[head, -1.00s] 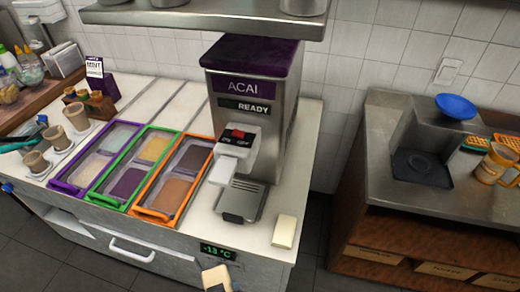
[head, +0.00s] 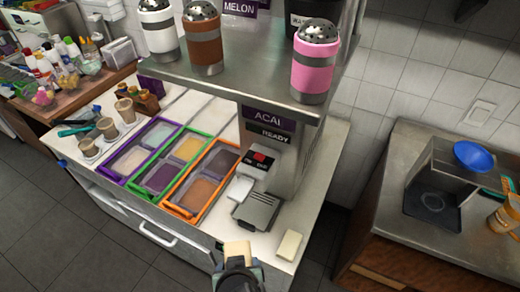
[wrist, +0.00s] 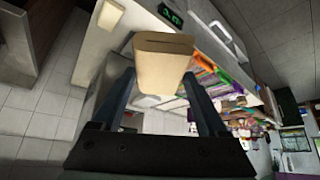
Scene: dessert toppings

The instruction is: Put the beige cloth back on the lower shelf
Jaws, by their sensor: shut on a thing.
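The beige cloth (head: 238,252) looks like a stiff folded block. My gripper (head: 237,266) is shut on it, in front of the counter's front edge. In the wrist view the cloth (wrist: 163,66) stands out between the two fingers of my gripper (wrist: 160,92). A similar cream block (head: 289,245) lies on the counter's front right corner, apart from my gripper. A metal shelf (head: 222,80) hangs above the counter; I cannot tell whether it is the lower shelf.
White, brown and pink shakers (head: 314,62) stand on the metal shelf. The acai machine (head: 268,150) stands below it, beside framed topping trays (head: 200,185). A separate counter (head: 400,235) with a blue bowl (head: 472,155) is at right. Floor is clear at lower left.

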